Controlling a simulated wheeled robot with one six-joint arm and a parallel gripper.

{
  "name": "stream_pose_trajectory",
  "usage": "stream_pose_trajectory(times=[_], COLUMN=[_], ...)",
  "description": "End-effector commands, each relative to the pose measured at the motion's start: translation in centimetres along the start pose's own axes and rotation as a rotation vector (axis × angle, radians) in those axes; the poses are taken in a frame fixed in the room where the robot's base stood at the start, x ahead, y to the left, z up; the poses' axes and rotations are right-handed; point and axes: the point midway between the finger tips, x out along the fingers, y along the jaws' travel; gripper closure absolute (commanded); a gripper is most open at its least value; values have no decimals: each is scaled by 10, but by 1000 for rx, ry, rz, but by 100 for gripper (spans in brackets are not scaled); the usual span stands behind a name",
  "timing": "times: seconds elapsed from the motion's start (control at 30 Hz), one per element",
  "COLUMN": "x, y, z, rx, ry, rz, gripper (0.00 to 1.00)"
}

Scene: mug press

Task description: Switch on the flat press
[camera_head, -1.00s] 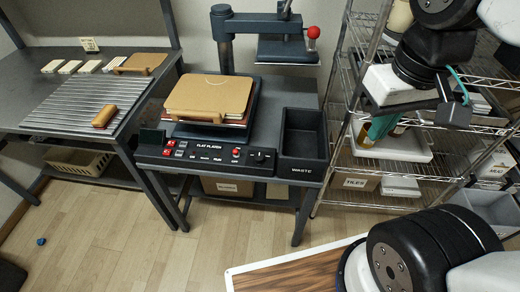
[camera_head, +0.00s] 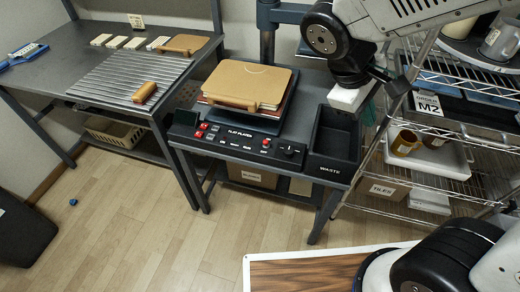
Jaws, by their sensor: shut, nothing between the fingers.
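The flat press stands on the middle bench, with its dark control panel (camera_head: 240,142) labelled "FLAT PLATEN" along the front. The lower platen (camera_head: 270,122) bears a tan board (camera_head: 247,84). The press column (camera_head: 267,40) rises behind it. My gripper (camera_head: 350,103) is above the waste bin's back right corner, right of the panel and apart from it. It is shut and empty; its fingertips are hard to make out.
The waste bin (camera_head: 335,143) adjoins the panel's right end. A wire shelf (camera_head: 475,134) with mugs and boxes stands at right. The left table holds a ribbed rack (camera_head: 125,82) with a tan roller (camera_head: 144,92).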

Motion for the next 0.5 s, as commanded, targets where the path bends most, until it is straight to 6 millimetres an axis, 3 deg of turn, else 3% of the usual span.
stream_pose_trajectory(times=[0.03, 0.27, 0.5], x=[4, 19, 43], y=[-6, -45, -133], z=[-22, -121, -216], rx=[-100, -536, -995], ry=[-27, -96, -130], rz=[57, 352, 669], gripper=[100, 100, 100])
